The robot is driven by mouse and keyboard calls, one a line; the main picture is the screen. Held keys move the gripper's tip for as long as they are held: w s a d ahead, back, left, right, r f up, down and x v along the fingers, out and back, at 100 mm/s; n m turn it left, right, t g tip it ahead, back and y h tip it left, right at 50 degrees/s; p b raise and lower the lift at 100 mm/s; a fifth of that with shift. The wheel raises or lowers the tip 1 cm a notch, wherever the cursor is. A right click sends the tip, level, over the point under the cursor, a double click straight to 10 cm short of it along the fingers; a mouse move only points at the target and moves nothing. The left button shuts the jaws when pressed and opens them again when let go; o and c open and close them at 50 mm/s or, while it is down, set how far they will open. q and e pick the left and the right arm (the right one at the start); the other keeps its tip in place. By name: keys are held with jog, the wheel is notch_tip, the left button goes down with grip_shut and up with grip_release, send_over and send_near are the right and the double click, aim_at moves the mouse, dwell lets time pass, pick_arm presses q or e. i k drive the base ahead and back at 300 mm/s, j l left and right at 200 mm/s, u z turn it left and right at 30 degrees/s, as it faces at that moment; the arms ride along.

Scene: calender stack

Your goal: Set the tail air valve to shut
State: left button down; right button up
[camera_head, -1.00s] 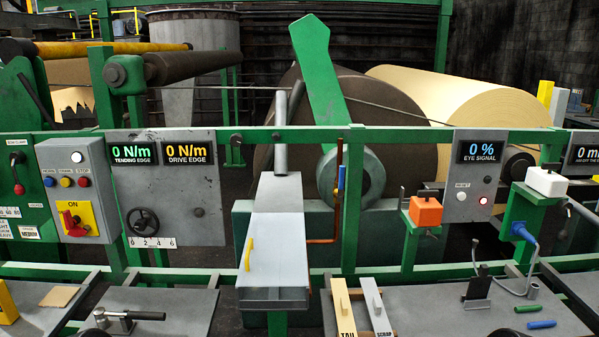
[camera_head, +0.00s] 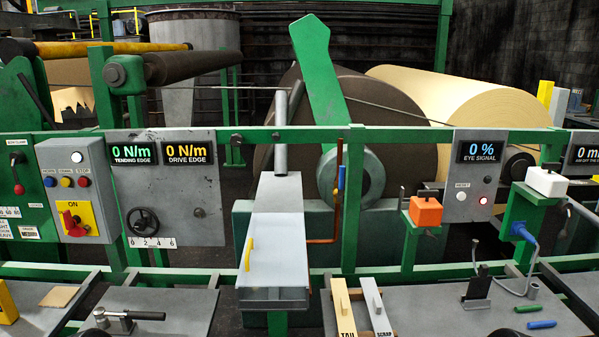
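A small valve with a blue handle (camera_head: 341,178) sits on a thin copper pipe (camera_head: 338,215) beside the green upright post, right of the middle of the head view. The blue handle stands upright, in line with the vertical run of the pipe. I read no label on it, so I cannot confirm from the picture that it is the tail air valve. The pipe bends left at its lower end, toward the grey chute. Neither of my grippers shows in the head view.
A grey chute (camera_head: 274,240) with a yellow handle stands left of the pipe. A green rail (camera_head: 300,136) crosses above it. An orange box (camera_head: 426,211) is to the right. Benches below hold a TAIL-marked tan piece (camera_head: 343,309) and loose tools.

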aim_at(342, 174)
jog(key=z, duration=1.2)
jog(key=i+j, duration=0.1)
jog(key=i, duration=0.8)
